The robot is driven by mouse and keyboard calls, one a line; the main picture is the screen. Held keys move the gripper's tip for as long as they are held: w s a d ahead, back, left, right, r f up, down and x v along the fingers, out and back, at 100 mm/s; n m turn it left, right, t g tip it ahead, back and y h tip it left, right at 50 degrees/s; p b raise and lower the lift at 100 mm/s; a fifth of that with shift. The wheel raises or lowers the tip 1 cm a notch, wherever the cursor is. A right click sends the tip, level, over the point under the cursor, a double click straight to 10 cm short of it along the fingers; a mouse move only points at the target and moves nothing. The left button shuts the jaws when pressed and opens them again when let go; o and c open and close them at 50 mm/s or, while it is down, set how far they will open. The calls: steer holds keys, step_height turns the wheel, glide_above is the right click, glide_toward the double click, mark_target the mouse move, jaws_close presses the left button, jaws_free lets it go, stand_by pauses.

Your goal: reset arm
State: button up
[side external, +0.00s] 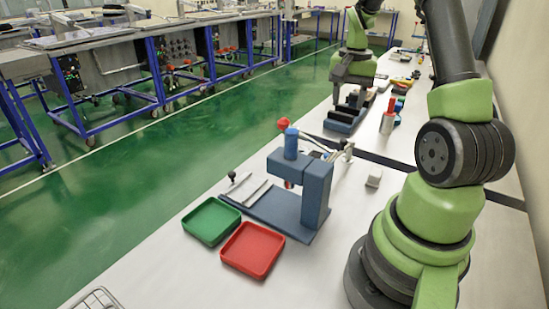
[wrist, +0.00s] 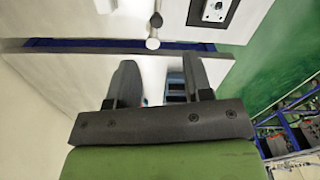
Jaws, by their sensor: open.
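My gripper (side external: 350,98) hangs fingers down over the far part of the white bench, near a dark blue holder (side external: 345,119). Its two dark fingers stand apart in the wrist view (wrist: 160,82), with nothing held between them. Far below the fingers, part of a blue object (wrist: 176,84) shows; the rest is hidden. A blue press-like fixture (side external: 313,195) with a red ball knob (side external: 284,124) stands on the near bench, well away from my gripper.
A green tray (side external: 211,239) and a red tray (side external: 252,268) lie before the fixture; both look empty. A small white block (side external: 374,176) sits right of it. A silver cylinder with a red top (side external: 388,121) stands near the holder. A green floor (side external: 120,190) lies left.

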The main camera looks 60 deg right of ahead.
steer(key=w+a+r+n+t, duration=0.2)
steer(key=w+a+r+n, duration=0.1)
steer(key=a+r, duration=0.5)
steer(key=s+a+r+n+t, duration=0.1)
steer(key=s+a+n, duration=0.1)
steer(key=a, duration=0.4)
steer(key=s+a+r+n+t+y, duration=0.1)
steer(key=s+a+r+n+t, duration=0.1)
steer(key=a, duration=0.5)
steer(key=s+a+r+n+t+y, duration=0.1)
steer(key=s+a+r+n+t, duration=0.1)
steer(key=s+a+n, duration=0.2)
steer(key=s+a, duration=0.2)
steer(key=a, duration=0.1)
steer(key=shift+a, duration=0.2)
